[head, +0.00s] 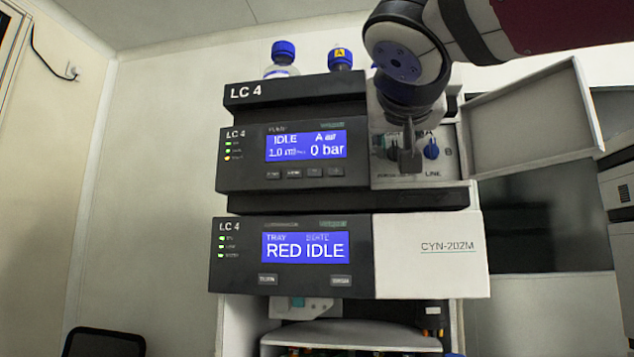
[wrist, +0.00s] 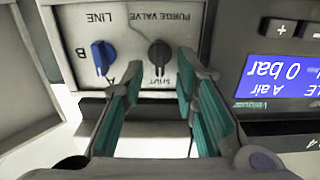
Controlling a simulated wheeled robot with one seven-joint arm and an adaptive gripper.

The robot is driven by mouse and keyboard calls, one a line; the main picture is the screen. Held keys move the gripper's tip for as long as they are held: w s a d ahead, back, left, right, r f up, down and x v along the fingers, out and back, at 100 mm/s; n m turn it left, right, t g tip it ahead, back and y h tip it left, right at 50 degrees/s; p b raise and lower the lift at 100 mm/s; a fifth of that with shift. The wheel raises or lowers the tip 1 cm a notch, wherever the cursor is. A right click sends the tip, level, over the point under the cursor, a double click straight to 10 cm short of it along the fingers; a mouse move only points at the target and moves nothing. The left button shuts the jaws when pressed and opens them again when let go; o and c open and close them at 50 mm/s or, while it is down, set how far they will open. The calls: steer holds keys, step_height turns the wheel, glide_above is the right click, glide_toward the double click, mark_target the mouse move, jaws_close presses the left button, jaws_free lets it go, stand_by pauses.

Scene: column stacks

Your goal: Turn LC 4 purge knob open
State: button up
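The LC 4 purge knob (wrist: 159,50) is a dark round knob under the upside-down label PURGE VALVE in the wrist view. Its narrow pointer end is toward the word SHUT. My gripper (wrist: 159,74) is open, its teal-padded fingers spread to either side of the knob's line; nothing is held between them. I cannot tell whether the fingertips reach the knob's depth. In the head view my gripper (head: 408,158) is in front of the valve panel and mostly hides the purge knob. The LC 4 pump display (head: 306,145) reads IDLE, 0 bar.
A blue LINE knob (wrist: 102,56) is close beside the left finger in the wrist view; it also shows in the head view (head: 431,149). An open door (head: 535,118) stands out right of the panel. Blue-capped bottles (head: 283,55) stand on top.

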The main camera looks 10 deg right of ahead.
steer(key=shift+w+d, duration=0.15)
steer(key=shift+w, duration=0.4)
jaws_close()
